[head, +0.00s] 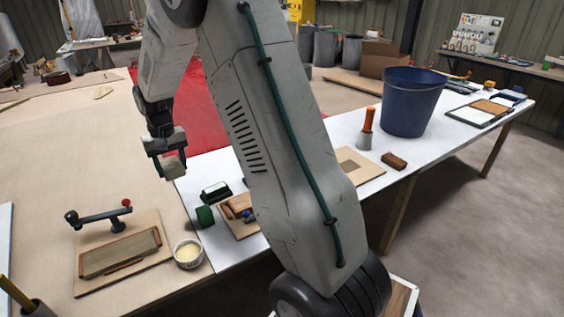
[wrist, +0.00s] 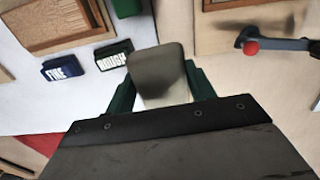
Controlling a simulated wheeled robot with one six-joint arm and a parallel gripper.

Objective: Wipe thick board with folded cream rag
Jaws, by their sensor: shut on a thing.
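My gripper (head: 165,150) is in the air above the wooden bench, shut on the folded cream rag (head: 174,167). In the wrist view the rag (wrist: 157,72) sits between the green fingers (wrist: 160,90) and looks grey-cream with a dark patch. The thick board (head: 120,254) lies between reddish wooden strips on a pale base panel (head: 90,286) at the front left of the bench. The rag is apart from it, up and to its right in the head view.
A black toggle clamp (head: 98,216) with a red knob stands beside the board. A bowl of cream paste (head: 188,254) is at its right. FINE (wrist: 64,67) and ROUGH (wrist: 113,54) blocks lie on the white table. A blue bucket (head: 412,103) stands farther right.

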